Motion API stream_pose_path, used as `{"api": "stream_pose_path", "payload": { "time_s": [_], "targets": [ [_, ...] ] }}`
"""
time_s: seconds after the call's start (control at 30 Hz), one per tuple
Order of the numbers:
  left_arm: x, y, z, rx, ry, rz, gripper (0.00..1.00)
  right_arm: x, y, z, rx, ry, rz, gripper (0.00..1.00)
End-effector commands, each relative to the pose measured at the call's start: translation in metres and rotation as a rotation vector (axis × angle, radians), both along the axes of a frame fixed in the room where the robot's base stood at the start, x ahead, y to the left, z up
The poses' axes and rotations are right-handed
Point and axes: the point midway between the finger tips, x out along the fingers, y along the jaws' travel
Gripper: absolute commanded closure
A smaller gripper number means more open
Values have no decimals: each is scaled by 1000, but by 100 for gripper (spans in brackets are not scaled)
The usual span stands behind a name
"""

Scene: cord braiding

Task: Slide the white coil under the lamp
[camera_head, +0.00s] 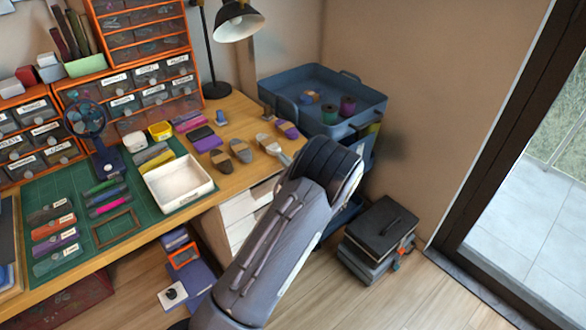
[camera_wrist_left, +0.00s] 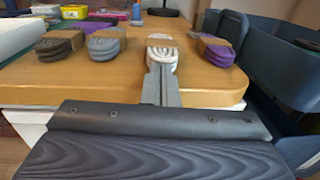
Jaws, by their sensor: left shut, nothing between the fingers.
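The white coil (camera_head: 266,141), tied with a tan band, lies near the table's front right edge. In the left wrist view the white coil (camera_wrist_left: 162,54) is straight ahead of my left gripper (camera_wrist_left: 160,68). The gripper's fingers are shut with nothing between them, their tips at the coil's near end; whether they touch it I cannot tell. In the head view my left gripper (camera_head: 284,158) comes over the table edge. The black lamp (camera_head: 239,23) stands at the table's back right, its round base (camera_head: 217,90) beyond the coil. My right gripper is not in view.
A purple coil (camera_head: 287,130) lies right of the white one; grey (camera_head: 240,151) and brown (camera_head: 221,163) coils lie left. A small blue item (camera_head: 221,117) stands between coils and lamp base. A blue bin (camera_head: 336,84) stands past the table's right end.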

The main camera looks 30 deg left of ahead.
Motion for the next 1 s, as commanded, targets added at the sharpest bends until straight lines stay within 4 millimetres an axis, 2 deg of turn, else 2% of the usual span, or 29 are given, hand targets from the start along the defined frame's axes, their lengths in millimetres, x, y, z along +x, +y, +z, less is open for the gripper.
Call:
{"api": "stream_pose_path", "payload": {
  "time_s": [0.13,0.47,0.73,1.0],
  "targets": [
    [3,7,0,0,0,1,100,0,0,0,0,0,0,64],
    [3,7,0,0,0,1,100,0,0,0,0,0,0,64],
    [17,34,-1,1,0,2,100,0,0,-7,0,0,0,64],
    [17,34,0,-1,0,0,100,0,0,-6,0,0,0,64]
  ]
}}
